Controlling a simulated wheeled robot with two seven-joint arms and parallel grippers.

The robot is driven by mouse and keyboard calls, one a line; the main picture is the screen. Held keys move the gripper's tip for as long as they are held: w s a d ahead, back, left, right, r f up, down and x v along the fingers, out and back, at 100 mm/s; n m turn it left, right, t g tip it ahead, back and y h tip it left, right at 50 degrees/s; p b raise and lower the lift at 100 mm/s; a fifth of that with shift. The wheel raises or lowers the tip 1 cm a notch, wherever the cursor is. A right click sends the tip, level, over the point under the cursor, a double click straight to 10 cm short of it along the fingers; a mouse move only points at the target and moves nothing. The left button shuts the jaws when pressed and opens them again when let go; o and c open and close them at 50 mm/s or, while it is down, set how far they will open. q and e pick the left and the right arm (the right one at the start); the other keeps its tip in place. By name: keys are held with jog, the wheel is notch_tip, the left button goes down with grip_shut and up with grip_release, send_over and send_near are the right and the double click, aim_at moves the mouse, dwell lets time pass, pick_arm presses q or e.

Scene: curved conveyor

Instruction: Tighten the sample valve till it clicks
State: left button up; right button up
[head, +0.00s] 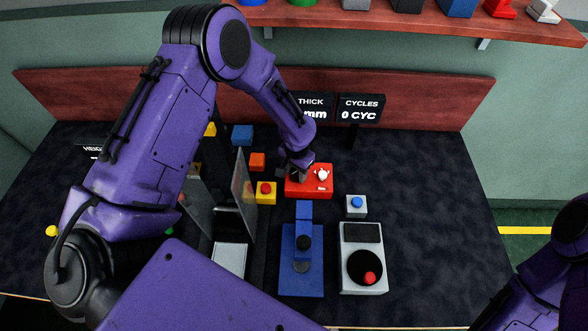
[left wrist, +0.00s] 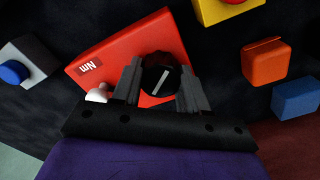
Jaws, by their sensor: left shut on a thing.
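The sample valve is a round black knob with a white line (left wrist: 161,80) on a red box (head: 322,190). The box, labelled "Nm", fills the middle of the left wrist view (left wrist: 110,58). My left gripper (head: 297,172) comes down on the left part of the box. In the left wrist view its two grey fingers stand on either side of the knob and are shut on it. The gripper largely hides the knob in the head view. A small white piece (head: 322,174) sits on the box beside the knob. My right gripper is out of the frames.
A yellow box with a red button (head: 267,198) stands left of the red box, and a grey box with a blue button (head: 356,214) to its right. A blue stand (head: 302,285) and a grey dial unit (head: 376,232) are in front.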

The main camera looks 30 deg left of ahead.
aim_at(296, 172)
pick_arm(q)
jog(key=shift+s+f+m, duration=0.1)
jog(key=shift+s+m, duration=0.1)
jog(key=shift+m, duration=0.5)
jog(key=o, duration=1.1)
jog(key=shift+c, duration=0.2)
jog(key=shift+w+r, duration=0.1)
jog(key=shift+r, duration=0.25)
notch_tip(296, 172, up, 9)
jog(key=shift+f+b, duration=0.1)
jog(key=shift+b, duration=0.7)
jog(key=shift+r, duration=0.55)
